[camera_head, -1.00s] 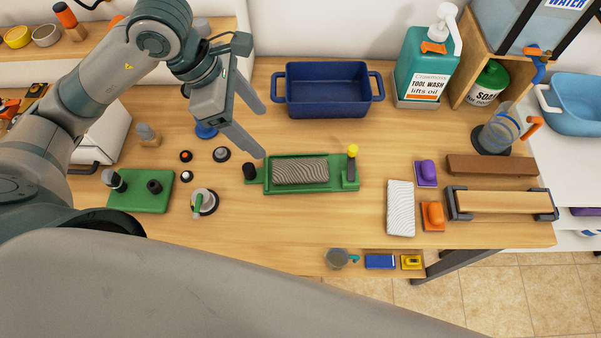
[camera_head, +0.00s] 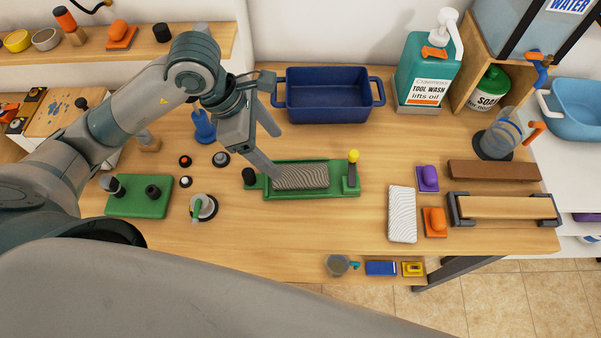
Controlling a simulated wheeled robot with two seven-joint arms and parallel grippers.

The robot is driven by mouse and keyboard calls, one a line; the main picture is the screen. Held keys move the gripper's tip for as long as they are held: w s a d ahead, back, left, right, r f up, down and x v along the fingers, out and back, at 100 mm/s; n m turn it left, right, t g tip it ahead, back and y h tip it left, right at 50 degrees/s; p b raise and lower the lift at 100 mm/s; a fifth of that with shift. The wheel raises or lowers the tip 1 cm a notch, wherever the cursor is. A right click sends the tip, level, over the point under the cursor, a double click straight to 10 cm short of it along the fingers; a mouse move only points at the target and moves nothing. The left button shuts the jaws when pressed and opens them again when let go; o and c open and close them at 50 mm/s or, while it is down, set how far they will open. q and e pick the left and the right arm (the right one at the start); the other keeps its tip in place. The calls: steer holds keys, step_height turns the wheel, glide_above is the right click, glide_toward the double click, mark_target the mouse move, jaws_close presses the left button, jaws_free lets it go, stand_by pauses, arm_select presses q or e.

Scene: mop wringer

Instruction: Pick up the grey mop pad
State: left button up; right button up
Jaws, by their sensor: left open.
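The grey mop pad (camera_head: 302,178), with a wavy ribbed top, lies flat in the green wringer tray (camera_head: 312,194) at the middle of the table. My left gripper (camera_head: 276,154) is open and empty over the tray's back left. Its near fingertip overlaps the pad's left end in the picture; whether it touches cannot be told. The other fingertip is farther back, over the table behind the tray. My right gripper is not in view.
A blue tub (camera_head: 327,101) stands behind the tray. A white wavy pad (camera_head: 402,216) lies to the right, near purple (camera_head: 428,177) and orange (camera_head: 435,219) blocks. Black knobs and a round dial (camera_head: 203,207) stand left. The table in front of the tray is clear.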

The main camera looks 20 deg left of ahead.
mark_target(298, 176)
arm_select(q)
steer(key=p+x, duration=0.1)
steer(key=x, duration=0.3)
steer(key=shift+d, duration=0.1)
steer(key=shift+w+d+f, duration=0.1)
steer(key=shift+d+f, duration=0.1)
steer(key=shift+f, duration=0.45)
steer(key=shift+p, duration=0.3)
steer(key=shift+d+f+p, duration=0.4)
steer(key=shift+d+p, duration=0.05)
steer(key=shift+p, duration=0.15)
steer(key=p+x, duration=0.1)
steer(key=x, duration=0.2)
steer(key=shift+d+f+p, duration=0.2)
steer(key=shift+d+p, duration=0.1)
steer(key=shift+p, duration=0.1)
steer(key=shift+f, duration=0.3)
